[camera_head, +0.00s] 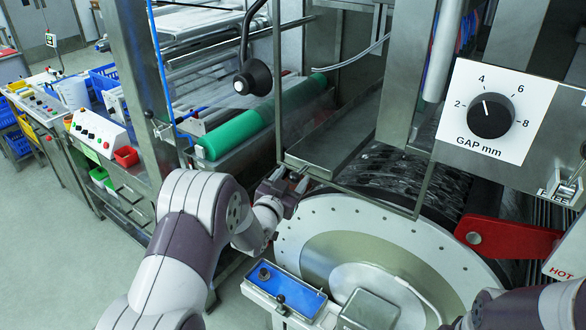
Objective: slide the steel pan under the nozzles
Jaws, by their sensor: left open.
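The steel pan (338,143) is a long, shallow grey tray above the dark drum (405,172), running away from me toward the upper right. My left gripper (291,182) is open just below the pan's near left corner. Its fingers are close to the pan's near edge; I cannot tell whether they touch. I cannot make out the nozzles; posts and machine frame cover the space above the pan's far end. My right arm (490,308) shows only in part at the lower right, and its gripper is out of view.
A big pale round end plate (390,255) stands in front of the drum. A dial panel (497,112), a red lever (505,238) and a blue control box (285,290) are near. A green roller (240,130) and a black lamp-like head (253,78) are left of the pan.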

